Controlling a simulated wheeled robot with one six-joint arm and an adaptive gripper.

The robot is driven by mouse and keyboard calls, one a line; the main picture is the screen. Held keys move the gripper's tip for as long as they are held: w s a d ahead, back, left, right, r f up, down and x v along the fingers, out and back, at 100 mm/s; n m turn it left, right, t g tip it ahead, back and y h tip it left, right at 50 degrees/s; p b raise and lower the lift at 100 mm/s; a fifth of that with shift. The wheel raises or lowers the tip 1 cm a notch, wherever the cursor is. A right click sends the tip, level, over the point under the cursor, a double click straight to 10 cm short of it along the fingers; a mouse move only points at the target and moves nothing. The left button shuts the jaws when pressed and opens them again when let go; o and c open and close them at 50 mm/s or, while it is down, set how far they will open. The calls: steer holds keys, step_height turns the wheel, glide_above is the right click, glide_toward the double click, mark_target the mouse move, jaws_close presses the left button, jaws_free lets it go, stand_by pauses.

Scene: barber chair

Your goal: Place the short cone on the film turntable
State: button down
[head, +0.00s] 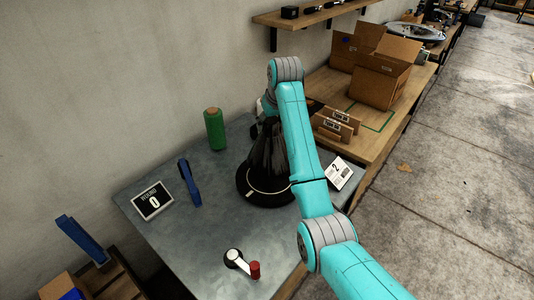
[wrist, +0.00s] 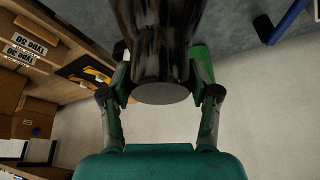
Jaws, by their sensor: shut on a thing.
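The short cone (head: 264,152) is dark and glossy, upright, with its narrow end up. It is over the black round film turntable (head: 252,196), and its lower edge appears to meet the disc, though I cannot tell whether it rests there. My gripper (wrist: 161,75) is shut on the cone's narrow end, one finger on each side. In the wrist view the cone (wrist: 155,35) fills the top middle, with its flat grey end facing the camera. In the head view my arm hides most of the gripper and the cone's right side.
A green roll (head: 215,129) stands behind on the grey table (head: 190,232). Cardboard boxes (head: 379,78) stand on the wooden bench beyond.

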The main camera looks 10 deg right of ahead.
mark_target(270, 141)
step_height(270, 141, down, 8)
steer(key=shift+r, duration=0.25)
steer(key=shift+c, duration=1.3)
jaws_free()
steer(key=shift+f, duration=0.15)
steer(key=shift+d, duration=0.1)
steer(key=v, duration=1.2)
steer(key=shift+d, duration=0.1)
